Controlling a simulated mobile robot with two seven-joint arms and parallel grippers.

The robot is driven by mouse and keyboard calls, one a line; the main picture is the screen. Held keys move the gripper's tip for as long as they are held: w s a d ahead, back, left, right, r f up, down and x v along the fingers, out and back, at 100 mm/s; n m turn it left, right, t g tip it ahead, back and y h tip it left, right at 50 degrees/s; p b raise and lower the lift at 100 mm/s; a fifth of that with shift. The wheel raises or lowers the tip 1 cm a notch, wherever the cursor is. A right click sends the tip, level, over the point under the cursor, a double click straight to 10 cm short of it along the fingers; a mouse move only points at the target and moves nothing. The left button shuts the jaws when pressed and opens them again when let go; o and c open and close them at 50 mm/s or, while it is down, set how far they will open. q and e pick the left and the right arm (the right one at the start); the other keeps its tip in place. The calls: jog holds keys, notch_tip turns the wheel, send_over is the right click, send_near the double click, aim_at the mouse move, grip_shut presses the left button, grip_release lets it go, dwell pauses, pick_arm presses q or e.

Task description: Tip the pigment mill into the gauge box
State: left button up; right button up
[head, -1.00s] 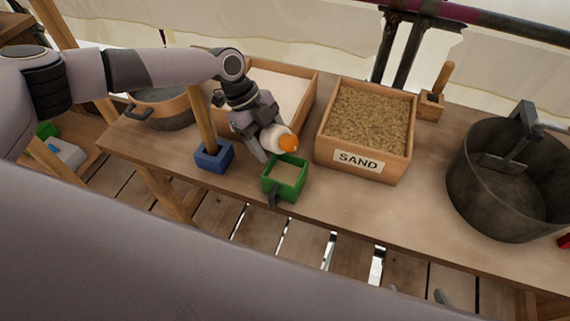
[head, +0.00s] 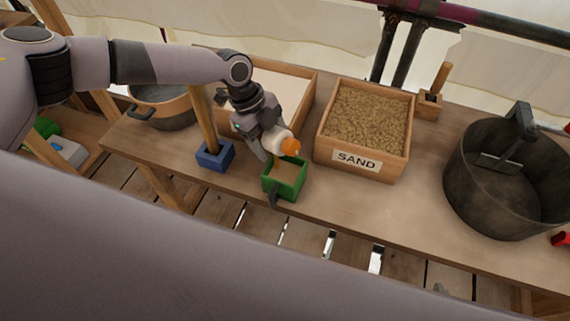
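The pigment mill (head: 275,140) appears as a pale body with an orange round end, held tilted in my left gripper (head: 264,146). Its orange end points right and slightly down, over the back edge of the green box. That green box (head: 286,187), open-topped with a dark handle at its front, looks like the gauge box. It stands near the table's front edge with a tan layer inside. My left gripper's fingers are around the mill's pale body, which they partly hide. My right gripper is not in view.
A blue block (head: 214,157) with a wooden post stands left of the green box. A sand box (head: 366,162) is to the right, a pale-filled wooden tray (head: 312,88) behind. A large dark bucket (head: 500,200) stands far right, a pot (head: 165,112) far left.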

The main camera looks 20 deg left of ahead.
pick_arm(q)
jog(key=shift+s+d+r+t+y, duration=0.15)
jog(key=shift+s+d+t+y, duration=0.25)
jog(key=shift+d+y, duration=0.4)
dwell(0.9)
jog(key=shift+d+r+t+y, duration=0.15)
jog(key=shift+t+y, duration=0.25)
jog(key=shift+y, duration=0.4)
dwell(0.7)
